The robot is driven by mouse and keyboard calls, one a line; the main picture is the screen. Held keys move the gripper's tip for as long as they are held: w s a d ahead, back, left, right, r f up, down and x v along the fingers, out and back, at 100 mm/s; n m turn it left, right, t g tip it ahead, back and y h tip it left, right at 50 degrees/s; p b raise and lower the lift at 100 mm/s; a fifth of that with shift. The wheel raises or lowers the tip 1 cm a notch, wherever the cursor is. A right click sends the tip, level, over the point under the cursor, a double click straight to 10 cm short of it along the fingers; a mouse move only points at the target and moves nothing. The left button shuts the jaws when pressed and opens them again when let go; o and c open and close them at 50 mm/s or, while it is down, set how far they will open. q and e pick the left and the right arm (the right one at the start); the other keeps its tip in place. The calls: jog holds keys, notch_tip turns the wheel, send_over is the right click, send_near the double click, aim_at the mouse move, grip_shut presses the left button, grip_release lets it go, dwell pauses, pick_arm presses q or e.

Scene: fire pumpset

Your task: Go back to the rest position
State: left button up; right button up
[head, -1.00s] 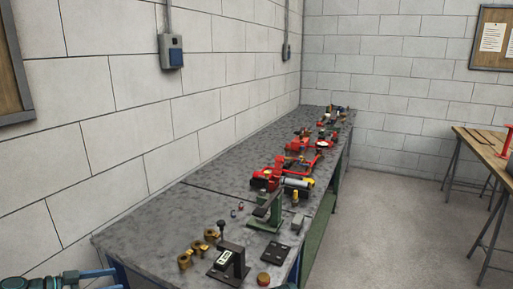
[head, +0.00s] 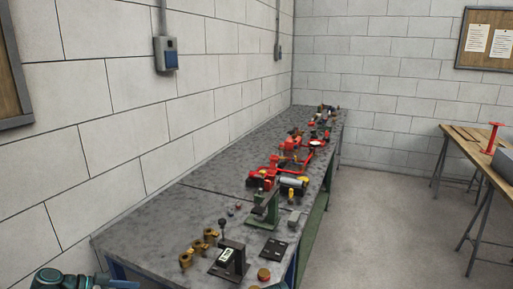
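No gripper shows in the head view. A blue-green arm part of mine is at the bottom left edge, and its gripper is out of the picture. The long grey workbench (head: 150,222) runs along the left wall toward the far corner. On it are red pump parts (head: 262,179), a green press-like stand (head: 266,207), a black fixture with a white display (head: 228,258) and several brass fittings (head: 197,247).
A wooden table (head: 466,146) with a red item (head: 493,137) and a grey box stands at the right. The floor (head: 390,220) between bench and table is clear. Wall boxes (head: 166,55) and a notice board (head: 489,40) hang on the walls.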

pick_arm(q)
jog(key=s+d+f+n+g+y+p, duration=0.1)
jog(key=s+d+g+y+p, duration=0.1)
jog(key=d, duration=0.8)
jog(key=s+d+f+n+g+y+p, duration=0.1)
jog(key=s+d+y, duration=0.4)
jog(key=d, duration=0.5)
jog(key=s+d+f+n+g+y+p, duration=0.1)
jog(key=s+d+n+g+y+p, duration=0.1)
jog(key=d, duration=0.8)
jog(key=shift+s+f+g+y+p, duration=0.35)
jog(key=shift+s+g+y+p, duration=0.1)
jog(key=shift+s+g+y, duration=0.4)
